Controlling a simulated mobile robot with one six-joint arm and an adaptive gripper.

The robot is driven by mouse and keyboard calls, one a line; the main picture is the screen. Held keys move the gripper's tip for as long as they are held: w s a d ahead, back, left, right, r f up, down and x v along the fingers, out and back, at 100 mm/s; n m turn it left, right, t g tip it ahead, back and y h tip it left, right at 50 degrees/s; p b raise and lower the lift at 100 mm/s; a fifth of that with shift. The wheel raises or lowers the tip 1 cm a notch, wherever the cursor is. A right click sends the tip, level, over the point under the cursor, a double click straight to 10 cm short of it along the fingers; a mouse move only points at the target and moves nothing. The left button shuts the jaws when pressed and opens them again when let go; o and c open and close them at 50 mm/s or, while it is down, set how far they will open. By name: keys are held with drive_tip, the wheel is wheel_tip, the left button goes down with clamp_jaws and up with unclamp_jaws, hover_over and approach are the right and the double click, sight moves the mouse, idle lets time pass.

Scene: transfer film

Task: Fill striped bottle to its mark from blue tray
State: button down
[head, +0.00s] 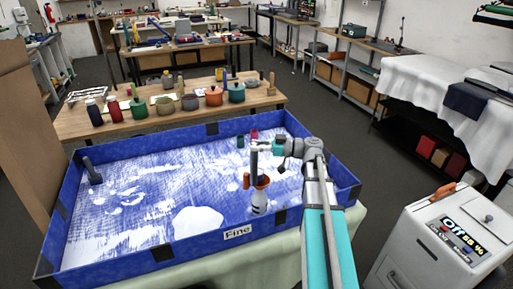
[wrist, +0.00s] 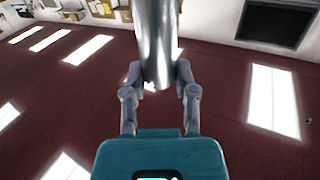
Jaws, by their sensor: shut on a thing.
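The blue tray (head: 150,255) holds white, powdery material and carries a label reading "Fine". My gripper (head: 262,147) is over the right part of the tray, shut on an upright dark grey cylinder (head: 253,165). In the wrist view the fingers (wrist: 157,80) close around this smooth metallic cylinder (wrist: 157,35). A small white bottle (head: 258,205) with dark bands, likely the striped bottle, stands at the tray's right part. An orange piece (head: 262,182) shows at its top, close by the held cylinder's lower end. I cannot tell whether they touch. The bottle's mark and fill level are too small to read.
A dark upright cylinder (head: 91,171) stands at the tray's left. A dark green piece (head: 240,141) and a red piece (head: 254,134) are near the far wall. Behind, a wooden table (head: 170,125) bears bottles and pots. A white machine (head: 440,245) stands right.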

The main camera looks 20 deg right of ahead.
drive_tip(key=w+d+f+m+t+y+b, duration=0.1)
drive_tip(key=w+d+f+m+t+b, duration=0.1)
drive_tip(key=w+d+m+b, duration=0.4)
drive_tip(key=w+d+m, duration=0.3)
drive_tip(key=m, duration=0.2)
drive_tip(key=shift+w+f+t, duration=0.25)
drive_tip(key=shift+w+t, duration=0.15)
idle(2.7)
drive_tip(key=shift+s+a+r+n+g+h+p, duration=0.2)
drive_tip(key=shift+s+a+r+n+g+p, duration=0.4)
drive_tip(key=shift+s+a+n+p, duration=1)
drive_tip(key=shift+s+a+r+n+g+h+p, duration=0.2)
drive_tip(key=shift+s+a+r+n+g+p, duration=0.2)
drive_tip(key=shift+s+a+r+n+p, duration=1.05)
drive_tip(key=shift+s+a+r+n+g+h+p, duration=0.15)
drive_tip(key=shift+s+a+n+g+p, duration=0.6)
drive_tip(key=shift+s+a+n, duration=1.35)
drive_tip(key=shift+d+n+t, duration=0.25)
drive_tip(key=shift+d+n, duration=0.15)
drive_tip(key=shift+n, duration=0.25)
